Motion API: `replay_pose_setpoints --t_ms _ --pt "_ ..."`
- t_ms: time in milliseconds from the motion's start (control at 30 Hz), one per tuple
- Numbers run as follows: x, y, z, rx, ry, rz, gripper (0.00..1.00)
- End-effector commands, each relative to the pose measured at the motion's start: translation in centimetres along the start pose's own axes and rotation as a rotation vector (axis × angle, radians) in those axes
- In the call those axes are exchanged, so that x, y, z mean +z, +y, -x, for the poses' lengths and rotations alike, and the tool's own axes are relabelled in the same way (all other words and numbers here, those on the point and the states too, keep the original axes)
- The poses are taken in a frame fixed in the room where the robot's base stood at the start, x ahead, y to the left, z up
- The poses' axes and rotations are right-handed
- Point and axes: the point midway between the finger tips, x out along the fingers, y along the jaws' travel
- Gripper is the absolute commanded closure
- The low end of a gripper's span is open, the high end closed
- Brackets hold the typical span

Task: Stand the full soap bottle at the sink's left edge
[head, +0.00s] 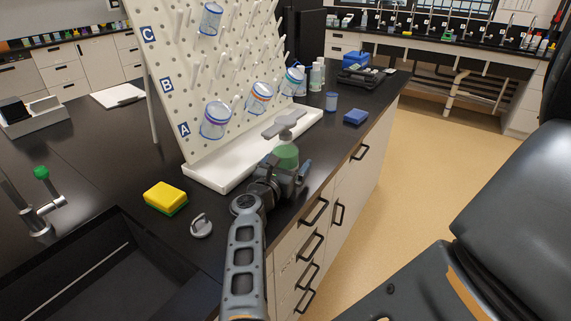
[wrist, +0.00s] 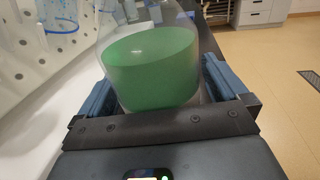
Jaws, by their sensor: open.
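A clear soap bottle with green liquid (head: 287,156) and a grey pump top stands on the black counter, in front of the white tray of the pegboard. In the wrist view the bottle (wrist: 152,65) fills the space between my fingers, with clear space above the green liquid. My gripper (head: 289,175) is open around its lower part; a finger shows on each side in the wrist view (wrist: 158,92). Whether either finger touches it is unclear. The dark sink (head: 103,273) is at the lower left in the head view; its left edge is partly out of frame.
A yellow-green sponge (head: 166,197) and a grey round stopper (head: 201,226) lie between sink and pegboard (head: 215,85). A tap with a green top (head: 42,190) rises behind the sink. Beakers hang on the pegs. A blue block (head: 355,117) lies farther back.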

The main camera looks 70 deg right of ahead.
Motion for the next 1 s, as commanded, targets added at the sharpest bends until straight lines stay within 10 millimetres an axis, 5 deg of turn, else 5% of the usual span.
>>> replay_pose_setpoints --t_ms 300,1000 --pt "-0.04 0.00 -0.34 0.001 0.000 0.000 0.00" --pt "-0.03 0.00 -0.32 0.000 0.000 0.000 0.67"
